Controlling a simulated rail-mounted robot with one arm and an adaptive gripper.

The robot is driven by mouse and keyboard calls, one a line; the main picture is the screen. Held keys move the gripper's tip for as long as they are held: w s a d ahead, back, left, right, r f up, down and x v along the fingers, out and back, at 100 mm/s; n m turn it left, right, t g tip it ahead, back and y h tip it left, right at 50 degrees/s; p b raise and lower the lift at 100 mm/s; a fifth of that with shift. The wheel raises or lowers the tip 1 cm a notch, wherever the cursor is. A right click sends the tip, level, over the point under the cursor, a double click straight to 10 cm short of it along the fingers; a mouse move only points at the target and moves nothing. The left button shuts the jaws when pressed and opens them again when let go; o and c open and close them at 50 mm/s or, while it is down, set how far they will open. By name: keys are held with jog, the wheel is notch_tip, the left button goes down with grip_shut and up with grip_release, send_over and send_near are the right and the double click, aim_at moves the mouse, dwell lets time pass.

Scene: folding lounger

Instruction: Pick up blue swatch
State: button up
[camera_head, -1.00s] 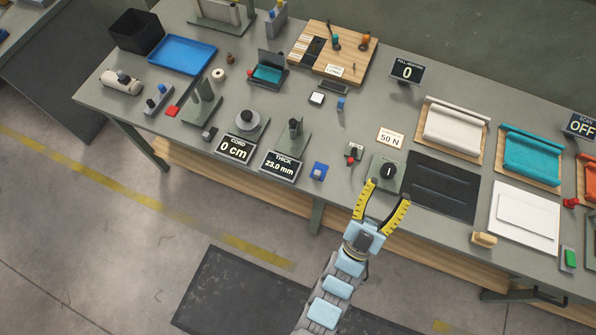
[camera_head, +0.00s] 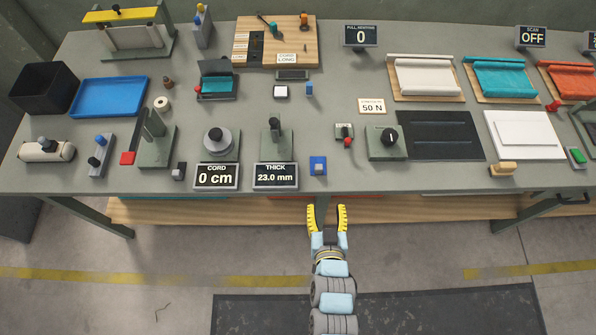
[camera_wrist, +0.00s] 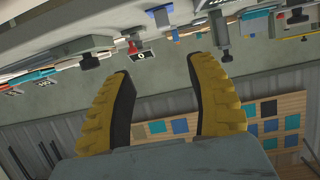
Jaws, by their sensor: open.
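A small blue square (camera_head: 318,165) with a grey block on it lies near the table's front edge in the head view. I cannot tell which is the blue swatch. My gripper (camera_head: 327,207) is open and empty, in front of the table edge and below the blue square in the picture. Its yellow fingers also show in the wrist view (camera_wrist: 165,85), apart from every object.
The grey table (camera_head: 330,190) carries a thickness display (camera_head: 276,177), a cord display (camera_head: 216,177), a knob box (camera_head: 386,143), a black mat (camera_head: 433,134) and a blue tray (camera_head: 108,97). The wrist view shows the table upside down.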

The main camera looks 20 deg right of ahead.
jog(key=a+f, duration=0.1)
jog(key=b, duration=0.4)
send_near(319, 172)
jog(key=x, duration=0.5)
jog(key=shift+w+r, duration=0.2)
jog(key=shift+w, duration=0.15)
jog(key=shift+g, duration=0.3)
jog(key=shift+x, duration=2.6)
jog(key=shift+f, duration=0.1)
jog(key=shift+c, duration=0.2)
grip_shut()
